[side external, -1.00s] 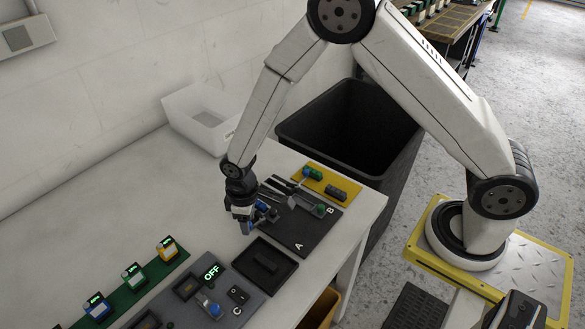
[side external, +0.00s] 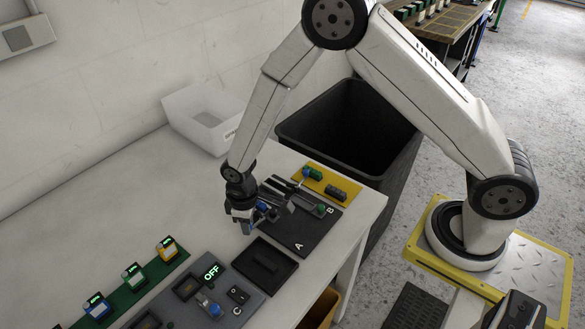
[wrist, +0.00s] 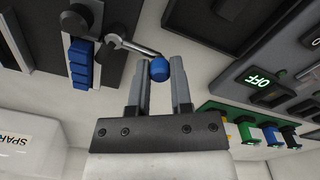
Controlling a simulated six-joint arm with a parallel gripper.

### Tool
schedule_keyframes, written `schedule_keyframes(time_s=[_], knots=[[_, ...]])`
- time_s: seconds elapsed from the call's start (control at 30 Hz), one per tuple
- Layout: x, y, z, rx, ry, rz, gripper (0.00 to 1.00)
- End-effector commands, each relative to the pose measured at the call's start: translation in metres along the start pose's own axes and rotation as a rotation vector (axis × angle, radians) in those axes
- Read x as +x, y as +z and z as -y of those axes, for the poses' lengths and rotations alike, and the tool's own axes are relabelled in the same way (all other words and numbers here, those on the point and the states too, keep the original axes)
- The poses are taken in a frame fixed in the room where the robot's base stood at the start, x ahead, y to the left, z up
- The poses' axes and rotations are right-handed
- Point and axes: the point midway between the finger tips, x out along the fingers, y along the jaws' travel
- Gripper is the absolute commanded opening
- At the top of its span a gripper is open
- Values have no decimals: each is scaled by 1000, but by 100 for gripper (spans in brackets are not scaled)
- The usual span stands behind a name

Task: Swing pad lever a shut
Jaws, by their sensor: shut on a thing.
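The dark board (side external: 290,237) marked A and B lies on the white bench in the side view. In the wrist view, pad lever a is a bent metal rod (wrist: 138,47) with a blue knob (wrist: 159,71) at its end. Its other end meets the board beside a row of blue blocks (wrist: 80,65). My gripper (wrist: 158,64) has its fingers on either side of the blue knob and is shut on it. In the side view, my gripper (side external: 245,225) points down at the board's left edge and hides most of lever a. A green knob (side external: 320,210) is on the B side.
A yellow plate (side external: 325,184) with a green and a dark block lies behind the board. A black tray (side external: 265,266) and a grey panel with an OFF display (side external: 212,272) lie in front. A white bin (side external: 205,115) stands behind. The bench left of my gripper is clear.

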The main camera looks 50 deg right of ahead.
Motion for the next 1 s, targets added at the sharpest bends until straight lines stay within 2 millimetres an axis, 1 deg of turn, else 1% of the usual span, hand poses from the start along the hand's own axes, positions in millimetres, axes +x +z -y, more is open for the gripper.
schedule_keyframes(time_s=[0.07,0.4,0.83,1.0], knots=[[3,3,0,1,-2,11,0],[4,-5,-9,-1,-1,9,0],[4,-4,-11,1,-2,16,0],[4,-6,-14,2,-2,17,0]])
